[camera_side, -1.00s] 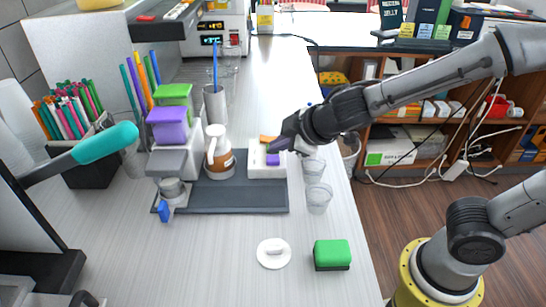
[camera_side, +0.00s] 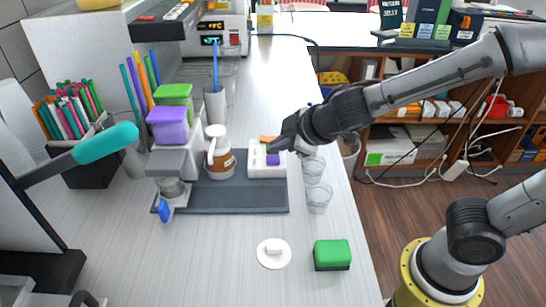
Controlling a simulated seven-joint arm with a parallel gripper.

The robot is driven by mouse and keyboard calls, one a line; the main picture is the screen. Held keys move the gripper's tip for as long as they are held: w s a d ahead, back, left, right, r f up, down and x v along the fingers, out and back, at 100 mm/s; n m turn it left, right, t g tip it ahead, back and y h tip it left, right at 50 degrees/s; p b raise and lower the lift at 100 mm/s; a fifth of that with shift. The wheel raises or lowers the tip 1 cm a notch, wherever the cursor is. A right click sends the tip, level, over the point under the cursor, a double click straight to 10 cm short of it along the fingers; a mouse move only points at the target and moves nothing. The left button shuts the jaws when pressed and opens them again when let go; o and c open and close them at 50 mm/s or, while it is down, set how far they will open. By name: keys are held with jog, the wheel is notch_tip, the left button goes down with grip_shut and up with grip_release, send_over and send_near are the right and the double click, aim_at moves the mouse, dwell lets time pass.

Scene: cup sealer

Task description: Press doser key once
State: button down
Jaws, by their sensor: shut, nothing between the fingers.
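The doser (camera_side: 174,162) stands at the left end of the dark tray, with a purple-lidded and a green-lidded container on top. A white box with a purple key (camera_side: 272,159) stands at the tray's back right. My gripper (camera_side: 270,149) is shut and empty, with its tip right at the top of this white box, just above or touching it; I cannot tell which. The gripper partly hides the box. A clear cup (camera_side: 172,189) sits under the doser's outlet, beside a blue tab.
Clear cups (camera_side: 319,197) stand right of the tray. A green sponge (camera_side: 332,254) and a white lid (camera_side: 273,253) lie in front.

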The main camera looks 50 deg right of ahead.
aim_at(278, 160)
jog(key=shift+f, duration=0.2)
jog(key=shift+f, duration=0.2)
jog(key=shift+f, duration=0.55)
dwell(1.0)
jog(key=shift+r, duration=0.9)
jog(key=shift+r, duration=0.1)
jog(key=shift+r, duration=2.4)
dwell(1.2)
